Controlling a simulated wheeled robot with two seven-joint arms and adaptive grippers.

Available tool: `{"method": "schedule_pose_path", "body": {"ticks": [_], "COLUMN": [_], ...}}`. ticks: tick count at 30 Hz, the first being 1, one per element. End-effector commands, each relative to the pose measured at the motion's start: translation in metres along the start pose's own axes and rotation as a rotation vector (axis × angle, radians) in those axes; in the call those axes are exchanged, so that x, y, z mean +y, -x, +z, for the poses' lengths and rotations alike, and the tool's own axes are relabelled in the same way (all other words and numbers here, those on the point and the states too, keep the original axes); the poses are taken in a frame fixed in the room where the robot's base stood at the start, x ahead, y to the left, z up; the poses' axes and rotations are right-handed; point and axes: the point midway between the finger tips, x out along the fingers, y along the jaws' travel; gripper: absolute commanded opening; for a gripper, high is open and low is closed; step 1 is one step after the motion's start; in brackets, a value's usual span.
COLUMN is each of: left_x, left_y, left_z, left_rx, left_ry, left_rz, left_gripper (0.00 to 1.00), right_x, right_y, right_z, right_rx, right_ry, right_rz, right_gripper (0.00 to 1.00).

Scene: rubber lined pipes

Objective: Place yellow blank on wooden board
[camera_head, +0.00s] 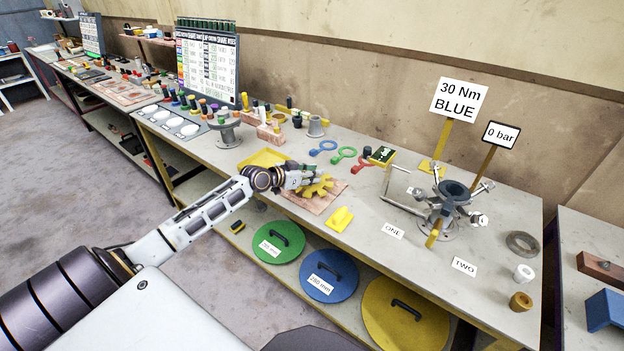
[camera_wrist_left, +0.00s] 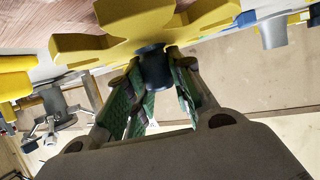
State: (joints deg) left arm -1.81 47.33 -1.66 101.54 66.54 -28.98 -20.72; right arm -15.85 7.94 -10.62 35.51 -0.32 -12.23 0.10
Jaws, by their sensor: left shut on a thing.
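The yellow blank (camera_head: 319,187), a flat gear-like piece with blunt teeth, is at the wooden board (camera_head: 318,205) near the table's front edge. My left gripper (camera_head: 303,177) is shut on the blank's dark knob, which shows between the fingers in the left wrist view (camera_wrist_left: 154,66). In that view the yellow blank (camera_wrist_left: 125,35) spreads beyond the fingertips, with wood grain behind it. I cannot tell whether the blank touches the board. Part of the blank and board is hidden by my gripper. My right gripper is not in view.
A yellow tray (camera_head: 262,158) lies left of the board, and a yellow handled piece (camera_head: 341,219) lies to its right. Blue (camera_head: 323,146), green (camera_head: 343,154) and red (camera_head: 362,162) ring tools lie behind. A pipe flange fixture (camera_head: 450,205) stands to the right.

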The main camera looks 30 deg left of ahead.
Motion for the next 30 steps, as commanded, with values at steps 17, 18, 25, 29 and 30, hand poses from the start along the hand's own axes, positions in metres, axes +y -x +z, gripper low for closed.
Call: {"method": "schedule_pose_path", "body": {"ticks": [17,18,25,29,30], "left_x": [0.000,0.000,0.000,0.000,0.000], "left_y": [-0.007,-0.008,-0.008,-0.008,-0.008], "left_z": [0.017,0.017,0.019,0.019,0.019], "left_rx": [0.004,0.004,0.000,0.000,0.000], "left_ry": [0.000,0.000,0.000,0.000,0.000], "left_rz": [-0.001,-0.001,0.000,0.000,0.000], "left_gripper": [0.00,0.00,0.45,0.45,0.45], "right_x": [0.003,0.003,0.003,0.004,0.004], "right_y": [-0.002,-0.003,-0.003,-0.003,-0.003], "right_z": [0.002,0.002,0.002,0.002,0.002], "right_rx": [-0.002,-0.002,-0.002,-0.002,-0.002], "right_ry": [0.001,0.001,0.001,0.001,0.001], "right_rz": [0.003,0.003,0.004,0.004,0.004], "right_gripper": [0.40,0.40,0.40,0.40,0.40]}}
